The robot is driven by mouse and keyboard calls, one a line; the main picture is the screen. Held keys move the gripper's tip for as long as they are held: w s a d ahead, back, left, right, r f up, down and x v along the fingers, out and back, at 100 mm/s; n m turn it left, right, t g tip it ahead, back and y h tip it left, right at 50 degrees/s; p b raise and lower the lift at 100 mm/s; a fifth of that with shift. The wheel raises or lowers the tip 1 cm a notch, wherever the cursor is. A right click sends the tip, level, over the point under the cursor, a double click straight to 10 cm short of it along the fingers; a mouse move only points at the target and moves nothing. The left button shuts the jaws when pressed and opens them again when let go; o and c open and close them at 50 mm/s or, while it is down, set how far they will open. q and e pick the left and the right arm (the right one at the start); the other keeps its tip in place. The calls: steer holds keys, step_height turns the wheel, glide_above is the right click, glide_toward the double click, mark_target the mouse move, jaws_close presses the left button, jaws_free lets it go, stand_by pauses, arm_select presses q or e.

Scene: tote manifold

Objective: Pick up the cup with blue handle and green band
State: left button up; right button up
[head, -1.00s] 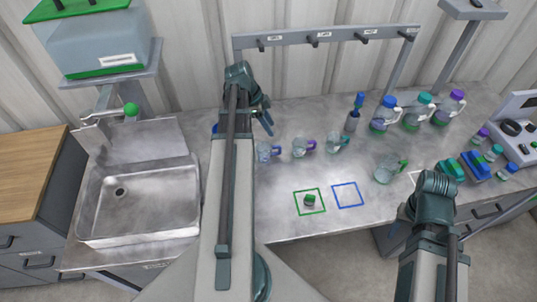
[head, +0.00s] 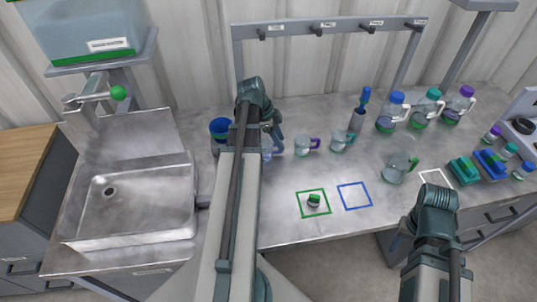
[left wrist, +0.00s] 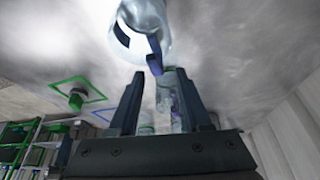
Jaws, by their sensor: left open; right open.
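The cup with the blue handle (head: 267,154) stands on the bench, mostly hidden behind my left arm in the head view. In the left wrist view a clear cup (left wrist: 136,22) with a blue handle (left wrist: 155,57) is just beyond the fingertips, at the top. I cannot make out a green band on it. My left gripper (head: 275,132) is open, close to this cup and not around it; its two fingers show in the left wrist view (left wrist: 160,80). My right gripper (head: 397,235) is low at the right, mostly hidden by its own arm.
A blue container (head: 219,128) is left of my arm. A small green-topped item (head: 314,201) sits in the green square. The sink (head: 130,205) is at left.

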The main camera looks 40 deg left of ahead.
arm_select(q)
steer(key=b+x, duration=0.1)
steer(key=x, duration=0.2)
steer(key=shift+s+b, duration=0.1)
steer(key=shift+b, duration=0.3)
steer(key=shift+r, duration=0.1)
arm_select(e)
step_height(320, 180, down, 2)
steer(key=shift+f, duration=0.25)
arm_select(q)
jaws_close()
stand_by(0.5)
